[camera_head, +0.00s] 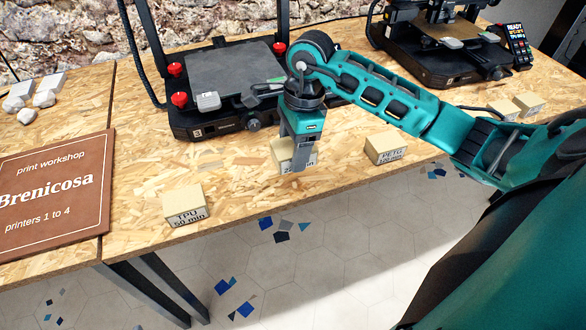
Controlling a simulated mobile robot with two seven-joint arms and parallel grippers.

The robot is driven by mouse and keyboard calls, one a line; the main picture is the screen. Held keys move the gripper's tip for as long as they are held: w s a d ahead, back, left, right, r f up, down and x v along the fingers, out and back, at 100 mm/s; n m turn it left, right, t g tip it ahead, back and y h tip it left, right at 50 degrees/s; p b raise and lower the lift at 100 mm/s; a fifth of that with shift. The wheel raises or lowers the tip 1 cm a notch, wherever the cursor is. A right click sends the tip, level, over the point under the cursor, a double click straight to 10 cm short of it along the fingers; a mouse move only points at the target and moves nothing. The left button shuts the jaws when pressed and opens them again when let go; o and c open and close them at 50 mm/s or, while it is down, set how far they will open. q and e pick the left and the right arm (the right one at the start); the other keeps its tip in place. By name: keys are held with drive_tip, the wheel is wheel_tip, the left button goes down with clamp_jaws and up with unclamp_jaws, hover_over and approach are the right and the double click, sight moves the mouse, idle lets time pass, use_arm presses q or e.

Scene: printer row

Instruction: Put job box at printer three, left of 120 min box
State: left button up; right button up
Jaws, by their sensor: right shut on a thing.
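My right gripper (295,165) points down over the front of the wooden table and is shut on a small tan job box (283,153). The fingers hide much of its label. Whether the box touches the table, I cannot tell. A tan box labelled PETG (385,148) stands to its right; its minutes line is too small to read surely. Another box labelled TPU (184,205) stands to the left near the front edge. My left gripper is out of view.
A second printer (435,50) with a READY screen (516,42) stands at the back right. Two more boxes (516,106) sit on the right. A brown Brenicosa sign (52,195) lies at the left. Bare table (235,190) shows between the TPU box and the held box.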

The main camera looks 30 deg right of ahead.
sight(293, 180)
wheel_tip(293, 180, down, 6)
drive_tip(key=shift+b, duration=0.3)
drive_tip(key=shift+f, duration=0.25)
drive_tip(key=shift+f, duration=0.15)
drive_tip(key=o, duration=1.1)
drive_tip(key=shift+o, duration=0.2)
drive_tip(key=shift+r, duration=0.3)
drive_tip(key=r, duration=0.4)
drive_tip(key=d+r, duration=0.1)
drive_tip(key=r, duration=0.3)
drive_tip(key=r+p, duration=0.1)
drive_tip(key=r, duration=0.2)
drive_tip(key=shift+s+d+r, duration=0.2)
drive_tip(key=shift+d+r, duration=0.15)
drive_tip(key=shift+r, duration=0.05)
